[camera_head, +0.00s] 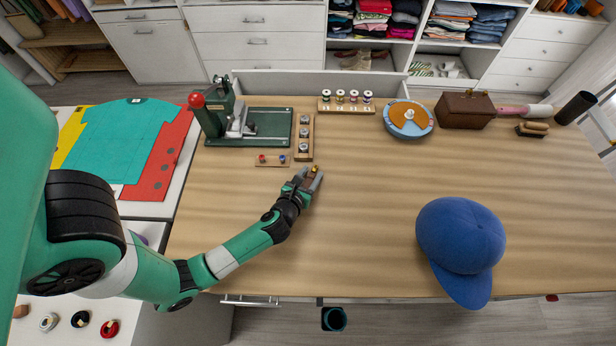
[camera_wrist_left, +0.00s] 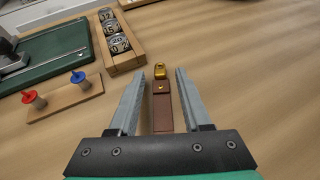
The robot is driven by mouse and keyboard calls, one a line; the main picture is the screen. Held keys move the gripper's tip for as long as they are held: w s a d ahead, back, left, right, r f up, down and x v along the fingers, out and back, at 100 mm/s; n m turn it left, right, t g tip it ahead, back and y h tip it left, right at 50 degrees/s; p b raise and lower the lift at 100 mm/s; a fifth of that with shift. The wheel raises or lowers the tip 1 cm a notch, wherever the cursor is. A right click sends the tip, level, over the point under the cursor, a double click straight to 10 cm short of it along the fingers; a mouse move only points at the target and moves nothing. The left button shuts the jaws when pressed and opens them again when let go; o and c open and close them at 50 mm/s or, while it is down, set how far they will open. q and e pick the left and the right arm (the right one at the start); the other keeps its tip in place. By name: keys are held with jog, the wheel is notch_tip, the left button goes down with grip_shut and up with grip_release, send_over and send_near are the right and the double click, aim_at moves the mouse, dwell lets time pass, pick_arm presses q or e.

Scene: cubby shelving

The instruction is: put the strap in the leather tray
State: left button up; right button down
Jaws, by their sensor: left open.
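The strap is a short brown strip with a brass buckle end. In the left wrist view the strap (camera_wrist_left: 162,108) lies between the two grey fingers of my left gripper (camera_wrist_left: 160,100), with a gap on each side. In the head view my left gripper (camera_head: 309,182) is open over the table, and only the brassy tip of the strap (camera_head: 315,169) shows clearly. I cannot make out a leather tray for certain; a dark brown box (camera_head: 466,110) stands at the back right. My right gripper is not in view.
A green press (camera_head: 265,124), a weight rack (camera_head: 303,135) and a small board with red and blue pegs (camera_head: 272,160) stand near my left gripper. A spool rack (camera_head: 345,106) and a round blue dish (camera_head: 408,131) are behind. A blue cap (camera_head: 461,240) lies at right. The table middle is clear.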

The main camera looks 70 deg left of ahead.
pick_arm(q)
jog(key=p+v, duration=0.2)
jog(key=v, duration=0.9)
jog(key=shift+w+d+r, duration=0.1)
jog(key=shift+r, duration=0.05)
jog(key=shift+s+d+r, duration=0.2)
jog(key=shift+s+d, duration=0.1)
jog(key=shift+s, duration=0.1)
